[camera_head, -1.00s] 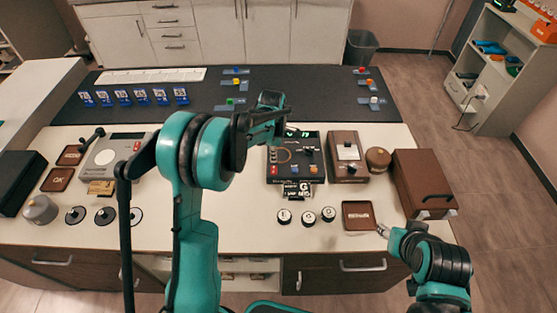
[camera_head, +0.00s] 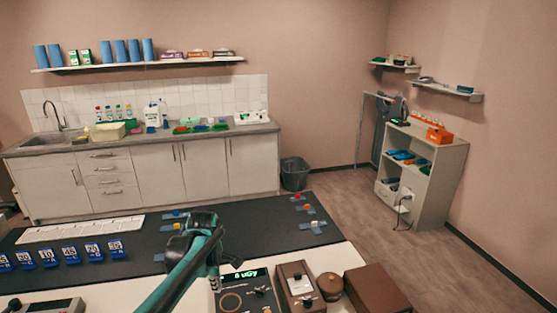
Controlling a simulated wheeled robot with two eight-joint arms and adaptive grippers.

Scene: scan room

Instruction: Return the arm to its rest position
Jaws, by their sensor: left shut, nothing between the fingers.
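My left arm (camera_head: 182,268) is teal and black and comes in from the bottom edge, left of centre. It reaches up over the dark mat, then bends down. My left gripper (camera_head: 214,278) hangs at its end, just left of the black meter box (camera_head: 246,285). It is shut with nothing in it. Its tips are small and partly hard to make out. My right arm and gripper are out of the picture.
A dark mat (camera_head: 255,227) on the bench holds blue numbered tags (camera_head: 69,256) and a white strip (camera_head: 80,228). A brown device (camera_head: 296,284), a round brown pot (camera_head: 330,286) and a brown case (camera_head: 377,291) stand right of the meter. A bin (camera_head: 294,174) and shelf unit (camera_head: 425,170) stand beyond.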

